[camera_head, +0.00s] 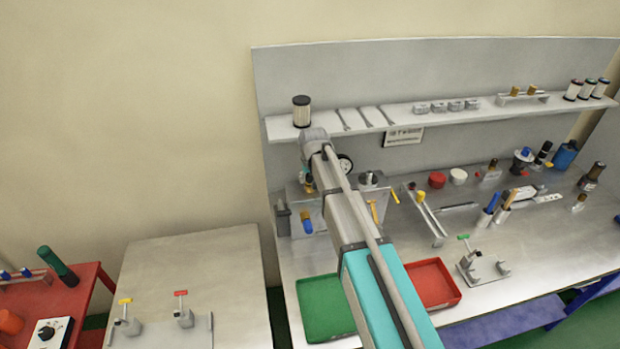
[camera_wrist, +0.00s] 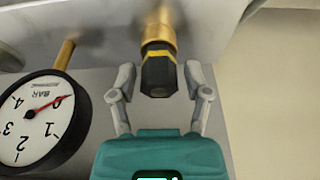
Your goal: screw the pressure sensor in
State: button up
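The pressure sensor, a black hex body (camera_wrist: 158,76) with a yellow ring, sits in line with a brass fitting (camera_wrist: 161,32) on a grey block in the wrist view. Whether its thread is engaged cannot be told. My gripper (camera_wrist: 160,78) is open, with one finger on each side of the black body. A narrow gap shows on both sides. In the head view my arm covers much of this spot, and my gripper's fingers cannot be made out there.
A round pressure gauge (camera_wrist: 38,122) on a brass stem is close left of my gripper; it also shows in the head view (camera_head: 345,163). A shelf (camera_head: 440,112) runs above the bench. Green (camera_head: 322,334) and red (camera_head: 457,294) trays lie in front.

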grip_shut()
jog(key=m+h, duration=0.1)
jog(key=m, duration=0.3)
jog(key=shift+a+m, duration=0.15)
jog(key=shift+m, duration=0.25)
jog(key=shift+m+h, duration=0.5)
jog(key=shift+m, duration=1.1)
jog(key=shift+m, duration=0.7)
jog(key=m+g+h, duration=0.1)
jog(key=m, duration=0.4)
jog(key=shift+w+a, duration=0.1)
jog(key=shift+m+g, duration=0.3)
jog(key=shift+m, duration=0.5)
